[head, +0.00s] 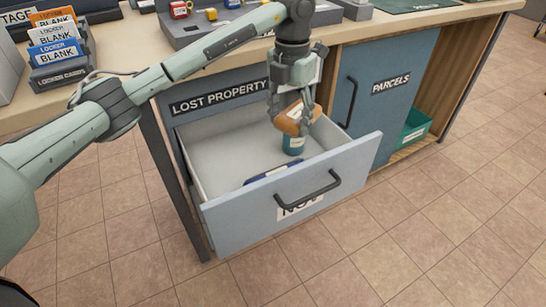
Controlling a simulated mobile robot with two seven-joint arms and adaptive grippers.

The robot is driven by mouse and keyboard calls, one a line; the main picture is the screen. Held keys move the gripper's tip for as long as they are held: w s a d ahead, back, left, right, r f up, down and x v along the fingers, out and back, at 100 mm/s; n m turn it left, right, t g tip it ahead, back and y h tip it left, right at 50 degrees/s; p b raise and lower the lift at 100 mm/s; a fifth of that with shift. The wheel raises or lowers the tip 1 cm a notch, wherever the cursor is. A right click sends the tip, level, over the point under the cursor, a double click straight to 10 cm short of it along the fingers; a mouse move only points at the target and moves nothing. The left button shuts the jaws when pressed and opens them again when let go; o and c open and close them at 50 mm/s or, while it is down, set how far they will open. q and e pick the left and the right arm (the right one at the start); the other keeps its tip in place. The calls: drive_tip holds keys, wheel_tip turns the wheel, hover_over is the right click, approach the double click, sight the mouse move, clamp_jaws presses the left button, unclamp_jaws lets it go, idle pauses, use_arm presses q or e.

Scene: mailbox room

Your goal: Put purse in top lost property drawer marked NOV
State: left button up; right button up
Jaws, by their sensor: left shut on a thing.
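The lost property drawer (225,225) is pulled open. Its front carries a white label, partly hidden by the handle, that seems to read NOV. My left gripper (294,122) points down over the drawer's inside and is shut on a tan-orange purse (288,123). The fingers hide part of the purse. A teal-blue cylinder (293,145) is right below the purse in the picture; I cannot tell whether they touch. A dark blue flat item (272,172) lies in the drawer near its front wall. My right gripper is out of view.
The LOST PROPERTY sign (220,97) is behind the drawer. Locker cards stand in a holder (60,75) on the counter. The drawer's left inside looks clear.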

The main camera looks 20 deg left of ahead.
use_arm(q)
drive_tip(key=f, duration=0.2)
drive_tip(key=s+f+b, duration=0.1)
drive_tip(key=f, duration=0.3)
drive_tip(key=shift+s+a+f, duration=0.1)
drive_tip(key=shift+s+a, duration=0.05)
drive_tip(key=shift+a, duration=0.15)
hover_over(218, 193)
wheel_tip(218, 193, down, 8)
drive_tip(key=shift+r, duration=0.1)
wheel_tip(218, 193, down, 4)
drive_tip(key=shift+f, duration=0.1)
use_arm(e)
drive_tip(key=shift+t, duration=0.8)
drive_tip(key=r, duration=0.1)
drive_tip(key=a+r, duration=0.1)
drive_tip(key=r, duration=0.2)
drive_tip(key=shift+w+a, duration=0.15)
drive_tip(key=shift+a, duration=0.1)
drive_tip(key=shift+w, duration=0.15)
